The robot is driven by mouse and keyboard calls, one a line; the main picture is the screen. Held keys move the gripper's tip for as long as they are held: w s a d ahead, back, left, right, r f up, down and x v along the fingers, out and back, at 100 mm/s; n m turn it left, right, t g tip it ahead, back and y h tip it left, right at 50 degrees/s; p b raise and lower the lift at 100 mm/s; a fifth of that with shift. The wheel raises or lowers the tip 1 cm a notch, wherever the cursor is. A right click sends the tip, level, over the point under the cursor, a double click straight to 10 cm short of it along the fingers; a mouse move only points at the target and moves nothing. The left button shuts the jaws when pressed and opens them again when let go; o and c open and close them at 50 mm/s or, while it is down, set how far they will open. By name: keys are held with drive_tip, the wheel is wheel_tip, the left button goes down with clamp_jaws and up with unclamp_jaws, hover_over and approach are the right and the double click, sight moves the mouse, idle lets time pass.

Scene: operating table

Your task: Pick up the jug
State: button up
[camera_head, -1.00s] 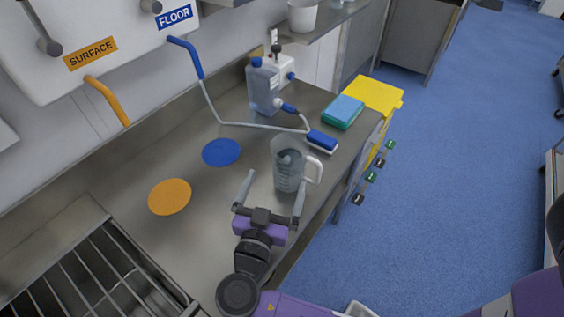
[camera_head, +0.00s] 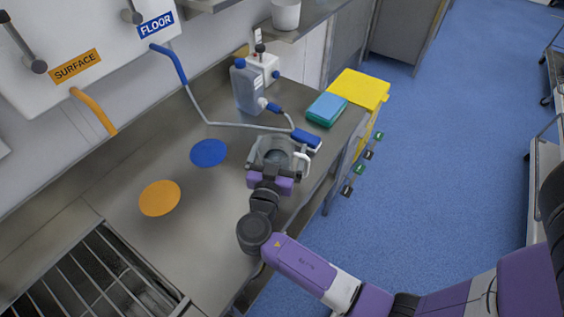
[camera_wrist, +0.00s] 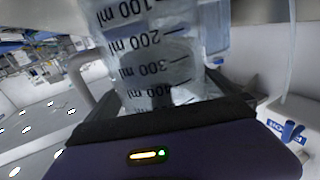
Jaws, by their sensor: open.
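The clear jug (camera_head: 278,147) stands upright on the metal counter (camera_head: 185,235), near its right edge. Its pale handle (camera_head: 303,161) points to the right. My gripper (camera_head: 274,160) is open, with the jug between its fingers in the head view; finger contact cannot be made out. In the wrist view the jug (camera_wrist: 160,45) fills the upper middle, close in front of the gripper's palm. Its ml markings appear upside down, and its handle is at the left. The fingertips are largely hidden there.
A blue-grey bottle (camera_head: 248,88) and a teal sponge-like block (camera_head: 326,109) stand farther back. Blue (camera_head: 208,153) and orange (camera_head: 159,198) discs lie left on clear counter. A yellow bin (camera_head: 358,88) adjoins the counter.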

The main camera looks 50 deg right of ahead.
drive_tip(key=shift+d, duration=0.1)
drive_tip(key=shift+w, duration=0.1)
drive_tip(key=c, duration=1.4)
drive_tip(key=shift+o, duration=0.2)
drive_tip(key=shift+r, duration=0.1)
